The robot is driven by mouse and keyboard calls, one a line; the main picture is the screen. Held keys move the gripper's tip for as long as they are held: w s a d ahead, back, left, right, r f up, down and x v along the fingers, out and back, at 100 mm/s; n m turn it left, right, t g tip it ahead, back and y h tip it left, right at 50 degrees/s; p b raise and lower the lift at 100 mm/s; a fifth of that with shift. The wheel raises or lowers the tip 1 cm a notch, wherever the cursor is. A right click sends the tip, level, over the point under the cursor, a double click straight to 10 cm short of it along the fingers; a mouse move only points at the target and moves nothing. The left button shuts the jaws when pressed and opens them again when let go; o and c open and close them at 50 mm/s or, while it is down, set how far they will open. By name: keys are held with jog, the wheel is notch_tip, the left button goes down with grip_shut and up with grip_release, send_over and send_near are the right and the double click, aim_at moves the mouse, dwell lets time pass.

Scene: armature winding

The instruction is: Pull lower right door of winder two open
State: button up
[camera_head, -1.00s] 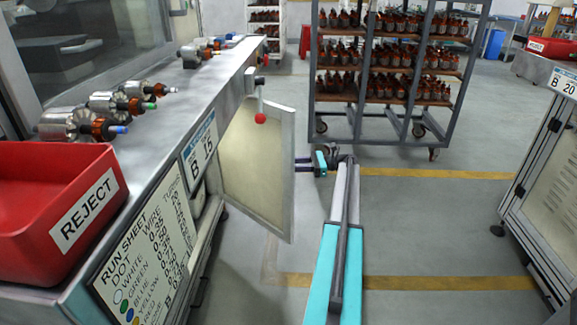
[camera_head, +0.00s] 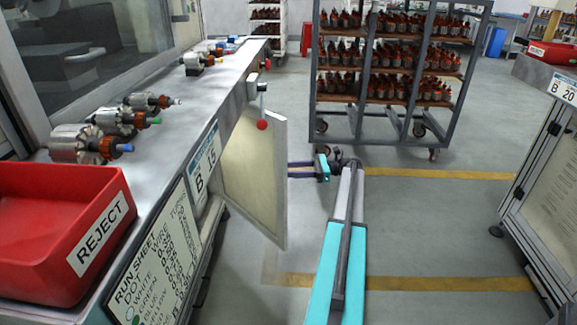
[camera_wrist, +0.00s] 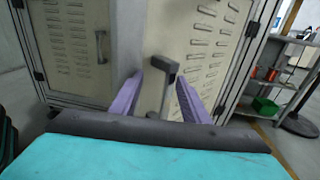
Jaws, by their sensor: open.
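The cabinet door (camera_head: 257,180) of the machine labelled B 15 stands swung out from its front, with its plain cream inner face and grey frame toward the head camera. In the wrist view its louvred outer side (camera_wrist: 200,60) fills the middle right. A dark grey bar handle (camera_wrist: 166,72) on it stands between my gripper's two purple fingers (camera_wrist: 160,88). The fingers are apart, and I cannot tell whether either touches the handle. In the head view my gripper (camera_head: 299,170) is beside the door's free edge, its fingertips partly hidden by the door.
Another louvred door (camera_wrist: 72,45) with its own handle is at left in the wrist view. A wheeled rack of armatures (camera_head: 385,93) stands beyond my arm. A red REJECT bin (camera_head: 50,245) and armatures sit on the machine top.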

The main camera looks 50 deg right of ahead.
jog(key=s+a+r+p, duration=0.2)
jog(key=s+a, duration=0.5)
jog(key=shift+s, duration=0.3)
dwell(0.4)
